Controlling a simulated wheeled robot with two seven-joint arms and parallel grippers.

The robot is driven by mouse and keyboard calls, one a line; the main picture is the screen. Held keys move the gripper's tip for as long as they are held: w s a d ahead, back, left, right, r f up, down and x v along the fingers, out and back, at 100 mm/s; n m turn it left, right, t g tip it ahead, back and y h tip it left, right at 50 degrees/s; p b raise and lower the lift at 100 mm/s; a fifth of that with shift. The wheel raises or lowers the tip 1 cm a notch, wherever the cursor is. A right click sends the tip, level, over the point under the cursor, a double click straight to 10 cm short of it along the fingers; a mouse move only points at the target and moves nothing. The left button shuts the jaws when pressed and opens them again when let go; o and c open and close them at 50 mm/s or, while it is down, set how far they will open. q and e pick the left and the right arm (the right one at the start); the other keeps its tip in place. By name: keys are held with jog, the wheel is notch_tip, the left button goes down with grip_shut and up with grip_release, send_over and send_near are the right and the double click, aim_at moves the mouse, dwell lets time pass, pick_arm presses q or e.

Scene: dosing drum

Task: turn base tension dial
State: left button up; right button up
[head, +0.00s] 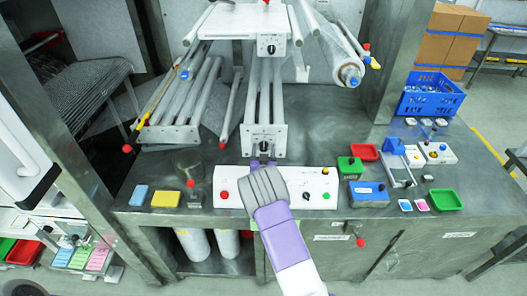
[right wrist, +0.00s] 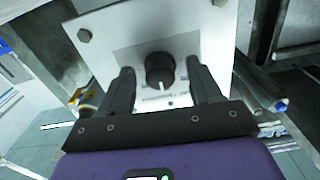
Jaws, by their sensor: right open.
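The base tension dial is a black round knob (right wrist: 160,72) with a white pointer line, on a white plate (right wrist: 200,22) with bolts at its corners. The pointer line points down in the right wrist view. In the head view the dial (head: 264,146) sits low on the front plate of the central rollers. My right gripper (head: 262,162) reaches up to it from below. In the right wrist view its open fingers (right wrist: 160,68) stand on either side of the knob, with gaps showing on both sides. My left gripper is not in view.
A white control panel (head: 318,190) with coloured buttons lies under my right gripper. A second dial plate (head: 268,45) is above. Blue and yellow blocks (head: 166,199) lie left; red and green trays (head: 348,166) and a blue crate (head: 432,97) stand right.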

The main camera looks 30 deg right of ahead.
jog(key=shift+c, duration=0.3)
jog(key=c, duration=1)
jog(key=shift+f+n+b, duration=0.1)
jog(key=shift+n+b, duration=1.75)
jog(key=shift+n, duration=0.25)
jog(key=shift+n+b, duration=0.65)
jog(key=shift+n, duration=0.55)
jog(key=shift+n+b, duration=0.5)
jog(key=shift+n, duration=0.9)
